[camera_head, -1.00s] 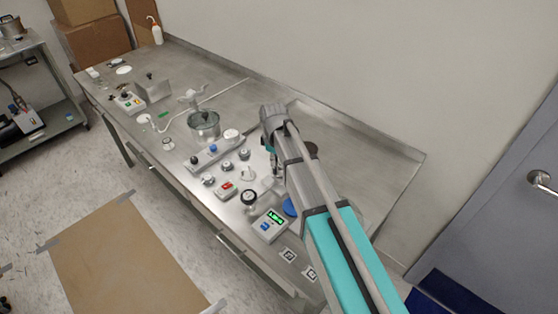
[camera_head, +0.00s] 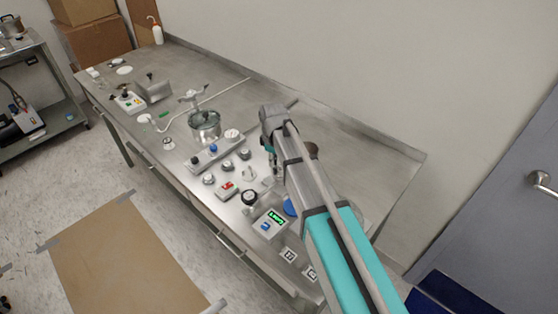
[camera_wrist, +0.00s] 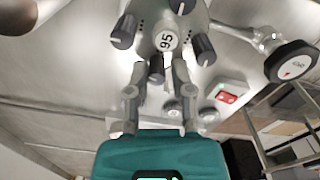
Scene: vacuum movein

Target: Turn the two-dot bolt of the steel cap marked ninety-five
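The steel cap (camera_wrist: 150,45) with a round label reading 95 is at the top of the wrist view. Dark bolt heads stand around it: one at the left (camera_wrist: 123,31), one at the right (camera_wrist: 204,50), one at the top edge, and one (camera_wrist: 156,70) below the label. My gripper (camera_wrist: 159,68) points at the cap with its fingers apart, one on each side of the lower bolt. I cannot tell whether they touch it. Small dots mark the cap, but I cannot read which belong to which bolt. In the head view my arm hides most of the cap.
In the head view, a green-display box (camera_head: 270,222), a blue disc (camera_head: 290,207), small knobs and a metal pot (camera_head: 204,126) crowd the steel bench (camera_head: 350,150).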

